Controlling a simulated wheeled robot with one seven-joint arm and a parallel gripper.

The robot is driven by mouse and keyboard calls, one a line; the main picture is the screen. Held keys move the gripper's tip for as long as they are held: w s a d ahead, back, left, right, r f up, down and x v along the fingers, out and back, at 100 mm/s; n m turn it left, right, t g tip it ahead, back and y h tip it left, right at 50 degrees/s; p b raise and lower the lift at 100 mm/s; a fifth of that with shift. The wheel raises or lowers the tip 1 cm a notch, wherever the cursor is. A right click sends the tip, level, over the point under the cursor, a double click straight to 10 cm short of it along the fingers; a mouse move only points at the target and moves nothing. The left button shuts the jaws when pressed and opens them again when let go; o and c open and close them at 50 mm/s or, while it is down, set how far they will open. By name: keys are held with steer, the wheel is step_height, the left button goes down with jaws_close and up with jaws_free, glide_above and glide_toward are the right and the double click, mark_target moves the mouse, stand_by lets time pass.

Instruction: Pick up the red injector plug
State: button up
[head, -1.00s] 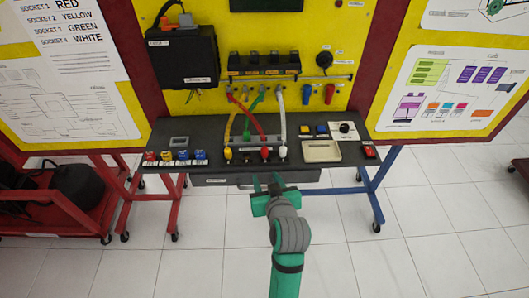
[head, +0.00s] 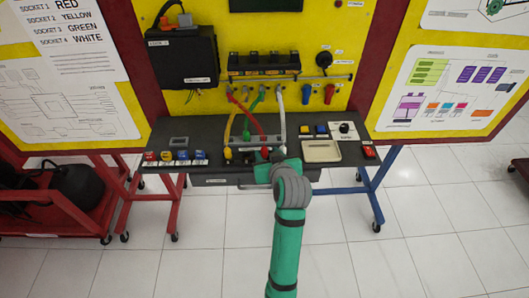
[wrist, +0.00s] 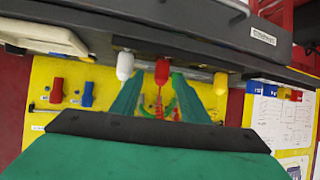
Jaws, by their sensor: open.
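The red injector plug (head: 265,152) stands in the row of plugs at the front of the dark bench, with its red cable running up to the yellow panel. In the wrist view the red plug (wrist: 162,71) shows between the tips of my gripper's two green fingers. My gripper (wrist: 158,84) is open and empty, its fingers spread on either side of the plug; I cannot tell whether they touch it. In the head view my gripper (head: 270,165) is at the bench's front edge, and its wrist hides the fingertips.
The white plug (wrist: 125,66) and the yellow plug (wrist: 220,83) stand on either side of the red one. A green plug (head: 246,136) is farther back. A beige tray (head: 321,151) sits to the right. Cables hang close behind the plugs.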

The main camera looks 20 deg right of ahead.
mark_target(265, 151)
steer(key=x, duration=0.4)
steer(key=shift+w+a, duration=0.1)
steer(key=shift+w, duration=0.05)
jaws_close()
steer(key=shift+r, duration=0.1)
